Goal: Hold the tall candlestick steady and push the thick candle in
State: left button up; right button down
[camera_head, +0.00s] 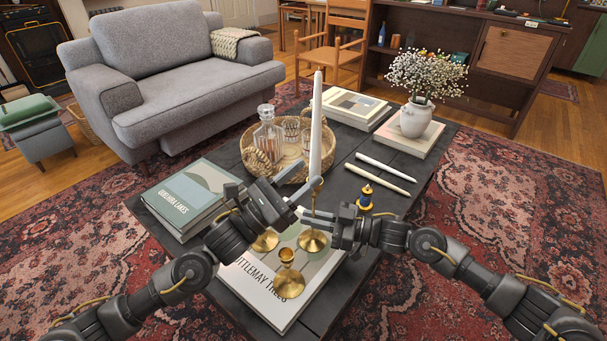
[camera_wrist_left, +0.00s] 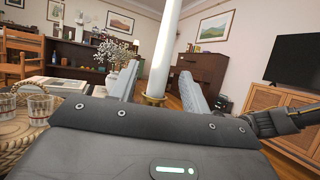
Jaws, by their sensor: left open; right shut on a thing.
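A white candle (camera_head: 316,130) stands upright above the tall brass candlestick (camera_head: 313,240), whose base rests on a book. In the left wrist view the candle (camera_wrist_left: 163,50) meets a brass cup (camera_wrist_left: 153,99); how deep it sits is hidden. My left gripper (camera_head: 317,195) is open at the candle's lower end, and its fingers (camera_wrist_left: 158,88) stand on either side, apart from the candle. My right gripper (camera_head: 322,221) is shut on the candlestick's stem, below the left gripper. The grippers hide part of the stem.
A shorter brass candlestick (camera_head: 287,268) stands in front, its cup empty; another brass base (camera_head: 265,242) is partly hidden behind my left arm. Two white candles (camera_head: 385,168) lie to the right by a blue-and-yellow object (camera_head: 365,199). A wicker tray (camera_head: 252,168) with a decanter (camera_head: 267,135) is behind.

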pick_arm(q)
jog(key=shift+v, duration=2.5)
pick_arm(e)
jog(key=c, duration=1.4)
grip_release()
